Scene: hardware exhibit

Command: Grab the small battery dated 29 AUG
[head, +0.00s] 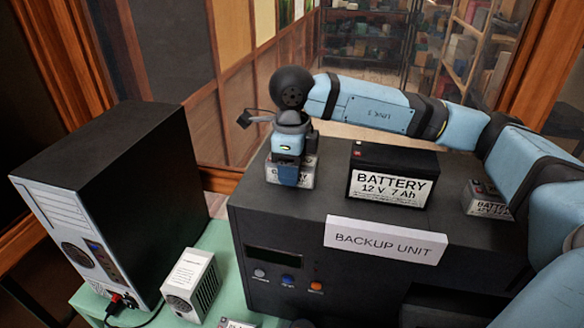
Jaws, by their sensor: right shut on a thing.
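My right gripper (289,176) points down on top of the backup unit and is shut on a small grey battery (306,179). The gripper's fingers cover the middle of its label, and I cannot read a date on it. The battery appears to sit at the unit's top left; I cannot tell whether it still touches the surface. Another small battery (490,208) marked 12 V stands at the right of the unit's top, partly behind my arm. No date is legible on it. My left gripper is out of view.
A large black battery (392,160) marked 12 V 7 Ah stands right of my gripper on the backup unit (330,285). A black computer tower (130,190) and a small white box (192,284) stand left on the green table (215,240). Glass panes stand behind.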

